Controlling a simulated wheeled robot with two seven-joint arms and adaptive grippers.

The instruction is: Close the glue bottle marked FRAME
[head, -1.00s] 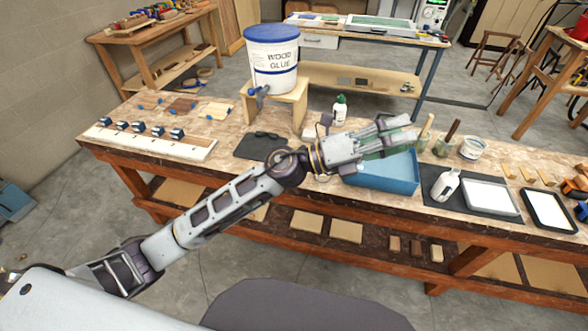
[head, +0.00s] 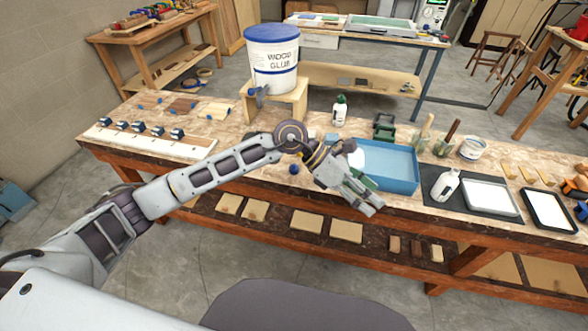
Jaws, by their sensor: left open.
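A white glue bottle with a green cap (head: 340,110) stands upright at the back of the bench. Another white bottle (head: 445,184) stands on a dark mat at the right, and I see no green cap on it. The labels are too small to read, so I cannot tell which bottle is marked FRAME. My left gripper (head: 370,203) is open, pointing down and right in front of the blue tray (head: 400,172), apart from both bottles. It hides part of the tray, where something white and something green partly show. My right gripper is not in view.
A large wood glue bucket (head: 272,58) stands on a wooden stand (head: 290,101). A green object (head: 384,127) stands behind the tray. Brushes, jars and white trays (head: 488,196) crowd the right. A clamp board (head: 150,140) lies at the left.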

